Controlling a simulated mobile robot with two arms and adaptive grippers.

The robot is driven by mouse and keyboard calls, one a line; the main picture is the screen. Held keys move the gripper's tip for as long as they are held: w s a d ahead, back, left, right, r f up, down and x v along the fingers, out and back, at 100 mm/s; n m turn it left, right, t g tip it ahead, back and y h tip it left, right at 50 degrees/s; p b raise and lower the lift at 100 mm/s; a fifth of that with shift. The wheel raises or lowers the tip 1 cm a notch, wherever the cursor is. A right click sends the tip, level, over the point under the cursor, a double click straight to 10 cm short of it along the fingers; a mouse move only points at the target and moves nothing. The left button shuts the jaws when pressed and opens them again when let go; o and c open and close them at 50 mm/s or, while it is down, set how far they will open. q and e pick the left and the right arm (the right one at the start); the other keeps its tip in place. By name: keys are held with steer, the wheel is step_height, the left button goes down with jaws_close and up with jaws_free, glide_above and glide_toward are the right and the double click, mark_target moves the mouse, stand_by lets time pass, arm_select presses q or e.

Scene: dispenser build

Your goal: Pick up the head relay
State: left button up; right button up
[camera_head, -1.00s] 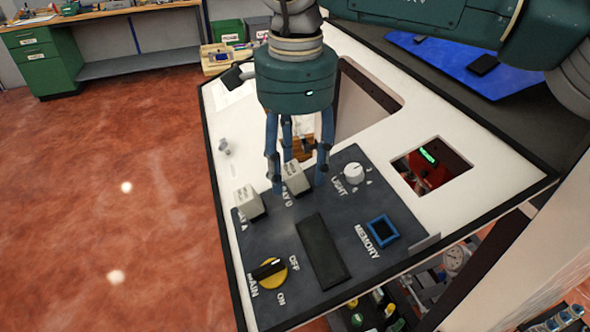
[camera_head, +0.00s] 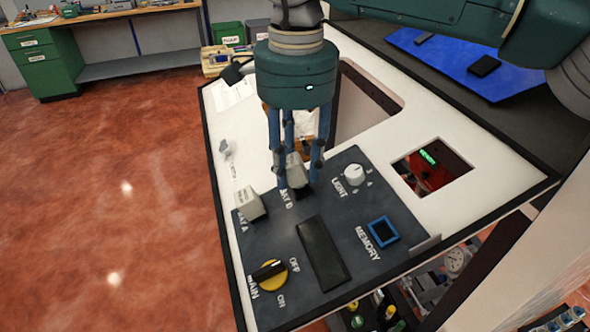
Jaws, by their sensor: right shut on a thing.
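My right gripper (camera_head: 300,181) points down over the dark control panel (camera_head: 280,235) and is shut on a pale grey relay block (camera_head: 296,172) at the second bay. Its fingers partly cover the block, so its label cannot be read and I cannot tell if it still touches its bay. A second pale relay block (camera_head: 250,205) sits apart to the left, at the bay marked A. My left gripper is not in view.
The panel also holds a yellow MAIN switch (camera_head: 268,274), a dark slot (camera_head: 324,254), a blue-framed MEMORY socket (camera_head: 383,231) and a white LIGHT knob (camera_head: 354,174). An opening (camera_head: 455,182) in the white top (camera_head: 235,165) lies to the right.

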step_height(320, 180, up, 13)
steer(key=shift+s+f+b, duration=0.1)
steer(key=shift+b, duration=0.35)
step_height(320, 180, up, 6)
steer(key=p, duration=0.3)
glide_above(295, 161)
steer(key=o, duration=0.5)
jaws_close()
